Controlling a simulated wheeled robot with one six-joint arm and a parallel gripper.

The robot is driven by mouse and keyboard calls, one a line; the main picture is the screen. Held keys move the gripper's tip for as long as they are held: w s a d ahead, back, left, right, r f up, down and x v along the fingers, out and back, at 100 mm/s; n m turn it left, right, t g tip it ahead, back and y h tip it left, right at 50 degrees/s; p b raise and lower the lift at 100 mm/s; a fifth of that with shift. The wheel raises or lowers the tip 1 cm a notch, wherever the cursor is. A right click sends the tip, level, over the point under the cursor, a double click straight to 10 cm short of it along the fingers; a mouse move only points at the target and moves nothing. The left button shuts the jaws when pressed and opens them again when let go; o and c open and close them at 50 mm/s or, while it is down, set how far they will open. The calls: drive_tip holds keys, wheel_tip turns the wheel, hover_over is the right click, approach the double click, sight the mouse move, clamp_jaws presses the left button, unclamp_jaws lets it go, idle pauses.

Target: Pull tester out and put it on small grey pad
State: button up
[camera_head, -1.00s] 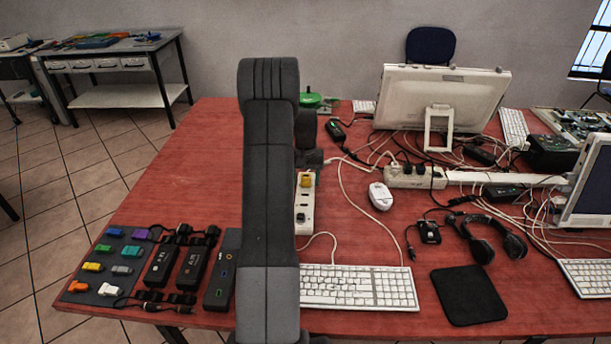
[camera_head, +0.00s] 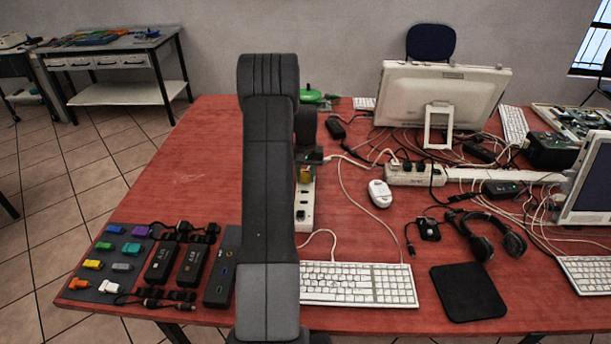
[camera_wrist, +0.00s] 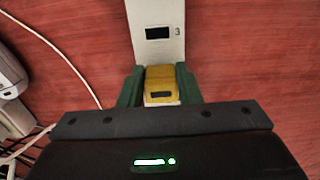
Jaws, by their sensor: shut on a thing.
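The tester is a small yellow block (camera_wrist: 159,77) with a dark window, at the near end of a white power strip (camera_wrist: 157,18) in the wrist view. My gripper (camera_wrist: 160,84) is shut on it, with one green finger on each side. In the head view the tester (camera_head: 306,174) shows at the far part of the white strip (camera_head: 303,213), just right of my arm. I cannot tell whether it is still seated in its socket. I cannot pick out a small grey pad with certainty; my arm hides part of the table.
A dark grey mat (camera_head: 130,262) with several coloured plugs lies at the left, beside black adapters (camera_head: 191,265). A keyboard (camera_head: 358,284), black mouse pad (camera_head: 467,292), white mouse (camera_head: 380,193) and tangled cables are at the right. Bare red table shows left of my arm.

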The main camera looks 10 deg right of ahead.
drive_tip(key=shift+r+p, duration=0.65)
drive_tip(key=shift+r, duration=0.75)
drive_tip(key=o, duration=0.4)
drive_tip(key=shift+c, duration=0.2)
clamp_jaws()
drive_tip(key=s+a+r, duration=0.2)
drive_tip(key=s+a, duration=0.6)
drive_tip(key=a, duration=0.4)
drive_tip(key=s+a+r, duration=0.2)
drive_tip(key=s+a, duration=0.5)
drive_tip(key=a, duration=0.5)
drive_tip(key=f, duration=0.9)
drive_tip(key=shift+s+d+f, duration=0.1)
drive_tip(key=shift+d+f, duration=0.05)
drive_tip(key=shift+d, duration=0.05)
